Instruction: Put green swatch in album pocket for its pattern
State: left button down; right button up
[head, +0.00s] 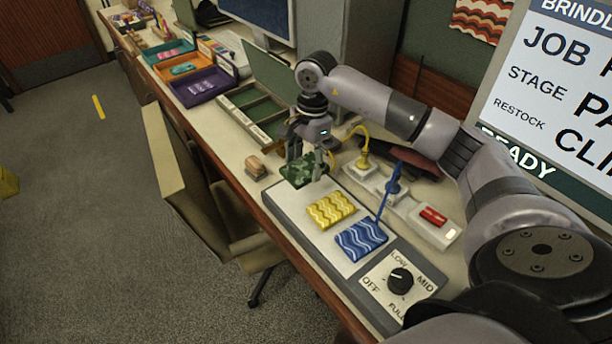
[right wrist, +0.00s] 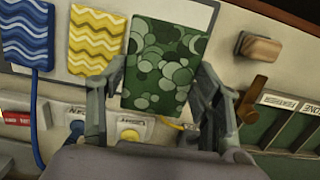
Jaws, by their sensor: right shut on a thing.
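The green swatch (head: 304,171), patterned with overlapping round blotches, is between the fingers of my right gripper (head: 308,160) over the far end of the pale board. In the right wrist view the swatch (right wrist: 162,66) stands out between the two fingers (right wrist: 160,85), which are shut on it. I cannot tell whether it touches the board. The green album (head: 262,114) lies open beyond it, with several pockets. In the right wrist view, labels (right wrist: 280,103) mark the pockets; one appears to read feather, another is partly cut off. My left gripper is out of view.
A blue cord (head: 384,205) and a yellow plug (head: 363,161) are to the right. A wooden block (head: 256,167) sits left, near the table edge. Orange and purple trays (head: 200,88) stand further back.

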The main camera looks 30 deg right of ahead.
aim_at(304, 191)
notch_tip(304, 191, down, 6)
jog(key=shift+r+p, duration=0.1)
jog(key=shift+p, duration=0.6)
jog(key=shift+f, duration=0.4)
jog(key=shift+f+b, duration=0.2)
jog(key=shift+b, duration=0.1)
jog(key=o, duration=0.9)
jog(key=shift+r, duration=0.1)
